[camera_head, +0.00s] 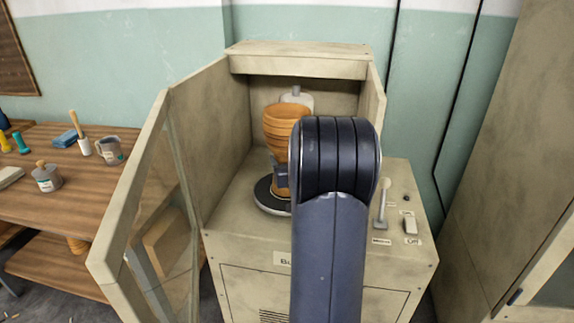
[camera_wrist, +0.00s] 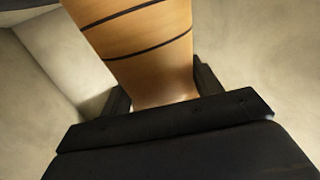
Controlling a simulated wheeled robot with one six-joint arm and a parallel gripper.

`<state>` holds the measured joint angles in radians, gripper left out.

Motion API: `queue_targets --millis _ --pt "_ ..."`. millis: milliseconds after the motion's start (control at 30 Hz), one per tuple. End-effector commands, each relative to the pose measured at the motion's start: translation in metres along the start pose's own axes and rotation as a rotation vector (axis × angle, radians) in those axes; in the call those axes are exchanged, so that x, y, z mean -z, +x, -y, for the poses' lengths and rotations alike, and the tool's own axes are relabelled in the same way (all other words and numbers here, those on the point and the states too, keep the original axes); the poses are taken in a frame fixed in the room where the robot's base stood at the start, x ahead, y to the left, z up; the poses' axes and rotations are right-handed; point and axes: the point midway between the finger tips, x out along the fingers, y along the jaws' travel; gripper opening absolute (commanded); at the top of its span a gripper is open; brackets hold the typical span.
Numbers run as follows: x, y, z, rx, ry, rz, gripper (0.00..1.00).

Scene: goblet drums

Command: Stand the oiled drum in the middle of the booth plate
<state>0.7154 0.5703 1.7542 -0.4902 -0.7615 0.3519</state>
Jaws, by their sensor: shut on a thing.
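The wooden goblet drum (camera_head: 279,122) is inside the booth, upright, with its wide end up. Its lower part is partly hidden behind my arm. In the wrist view the drum (camera_wrist: 140,45) shows as smooth orange wood with dark bands. My gripper (camera_head: 282,176) is shut on the drum's narrow lower part; its two dark fingers (camera_wrist: 160,92) sit on either side of it. The booth plate (camera_head: 266,200) is a dark disc with a pale rim under the drum. My arm hides its right part. I cannot tell whether the drum's foot touches the plate or is centred on it.
The booth's glazed door (camera_head: 160,215) stands open at the left. A pale nozzle-like fitting (camera_head: 296,95) is behind the drum. A lever (camera_head: 382,205) and a switch (camera_head: 409,224) are on the right ledge. A wooden workbench (camera_head: 85,195) with jars and brushes stands left.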

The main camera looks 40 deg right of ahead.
Motion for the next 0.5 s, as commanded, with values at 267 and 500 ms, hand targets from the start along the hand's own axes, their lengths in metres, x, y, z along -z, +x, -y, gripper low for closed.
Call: queue_targets --millis 267,500 --pt "0.0004 0.0004 -0.0001 0.000 -0.002 -0.007 0.17" --pt "-0.0033 0.0003 0.0000 0.000 -0.001 -0.002 0.72"
